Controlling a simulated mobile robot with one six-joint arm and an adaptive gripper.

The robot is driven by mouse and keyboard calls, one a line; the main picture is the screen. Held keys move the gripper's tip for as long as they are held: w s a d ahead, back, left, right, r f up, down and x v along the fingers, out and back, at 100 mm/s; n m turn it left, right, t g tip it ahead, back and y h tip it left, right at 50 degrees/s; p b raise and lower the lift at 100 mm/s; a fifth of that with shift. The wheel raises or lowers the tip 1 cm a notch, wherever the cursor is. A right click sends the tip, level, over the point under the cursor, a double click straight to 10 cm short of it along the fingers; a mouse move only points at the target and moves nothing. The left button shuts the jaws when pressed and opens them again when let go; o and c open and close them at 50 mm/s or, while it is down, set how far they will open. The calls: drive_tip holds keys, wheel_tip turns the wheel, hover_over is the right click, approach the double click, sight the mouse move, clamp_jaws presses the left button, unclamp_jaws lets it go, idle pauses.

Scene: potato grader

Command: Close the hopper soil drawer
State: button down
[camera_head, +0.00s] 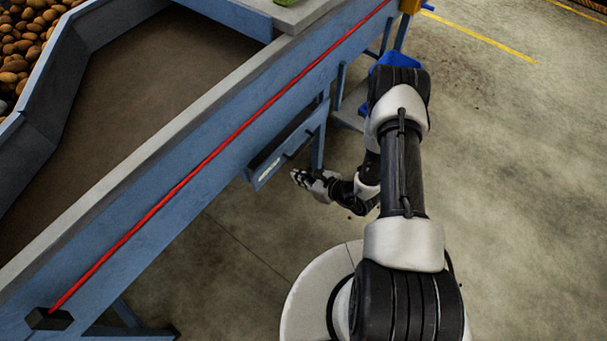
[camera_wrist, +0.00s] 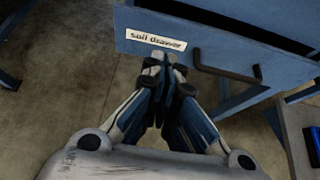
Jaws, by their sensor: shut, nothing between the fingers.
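The soil drawer (camera_head: 285,154) is a blue drawer under the blue machine frame, with a white label and a dark bar handle (camera_head: 300,141). It stands partly pulled out, with a dark gap above its front. In the wrist view its front (camera_wrist: 215,45), label (camera_wrist: 156,39) and black handle (camera_wrist: 228,72) fill the upper part. My gripper (camera_head: 298,176) is shut and empty, just in front of the drawer front. In the wrist view its fingertips (camera_wrist: 160,62) are just below the label, left of the handle; I cannot tell whether they touch the front.
A red cord (camera_head: 190,176) runs along the machine's blue side rail (camera_head: 130,225). Potatoes (camera_head: 22,45) lie at the upper left. A blue bin (camera_head: 367,108) stands behind my arm; a blue leg (camera_head: 319,135) is beside the drawer. The concrete floor at right is clear.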

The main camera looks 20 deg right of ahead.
drive_tip(key=b, duration=0.2)
approach(270, 165)
wheel_tip(270, 165, down, 2)
drive_tip(key=w+a, duration=0.2)
drive_tip(key=w, duration=0.1)
drive_tip(key=shift+a+f+b, duration=0.15)
drive_tip(key=shift+f+b, duration=0.15)
drive_tip(key=shift+f, duration=0.05)
drive_tip(key=shift+w+a+r, duration=0.1)
drive_tip(key=shift+w+a, duration=0.15)
drive_tip(key=shift+w, duration=0.2)
